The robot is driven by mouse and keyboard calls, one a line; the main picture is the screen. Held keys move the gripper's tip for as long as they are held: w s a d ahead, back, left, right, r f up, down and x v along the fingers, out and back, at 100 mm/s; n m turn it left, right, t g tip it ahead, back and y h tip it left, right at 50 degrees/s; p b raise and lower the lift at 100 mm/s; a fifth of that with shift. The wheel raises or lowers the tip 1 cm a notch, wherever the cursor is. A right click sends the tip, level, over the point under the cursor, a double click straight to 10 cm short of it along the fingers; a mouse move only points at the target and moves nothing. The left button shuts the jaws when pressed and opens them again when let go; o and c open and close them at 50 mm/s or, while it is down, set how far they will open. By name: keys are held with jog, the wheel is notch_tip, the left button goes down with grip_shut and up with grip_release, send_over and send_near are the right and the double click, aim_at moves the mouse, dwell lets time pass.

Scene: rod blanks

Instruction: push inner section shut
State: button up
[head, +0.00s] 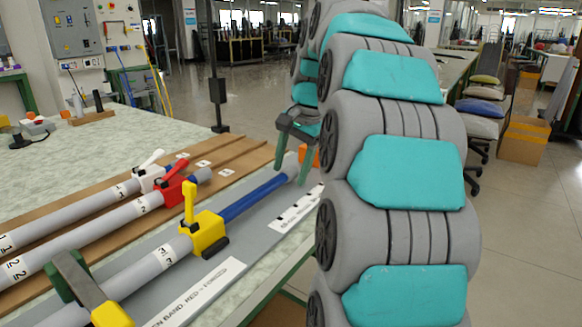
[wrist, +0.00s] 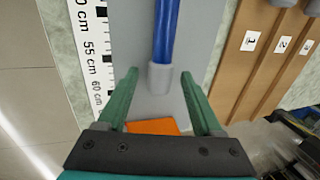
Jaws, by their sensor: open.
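The nearest rod (head: 147,266), labelled 3, lies on a grey board with a yellow clamp (head: 205,233) whose lever stands up. Its blue inner section (head: 252,198) sticks out to the right and ends in a grey cap. In the wrist view the blue inner section (wrist: 167,30) comes down from the top, and its grey end cap (wrist: 160,78) lies between my fingers in the picture, with gaps on both sides. My gripper (head: 291,176) is open at that end; it also shows in the wrist view (wrist: 159,73). I cannot tell its height above the cap.
Rods 1 (head: 70,214) and 2 (head: 90,233), with white and red clamps, lie behind on brown boards. A centimetre scale (wrist: 95,55) runs beside the inner section. An orange block (wrist: 152,127) is near the board's end. A green and yellow fixture (head: 85,290) crosses the rod.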

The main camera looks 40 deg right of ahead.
jog(key=shift+c, duration=0.2)
grip_shut()
dwell(0.4)
dwell(0.9)
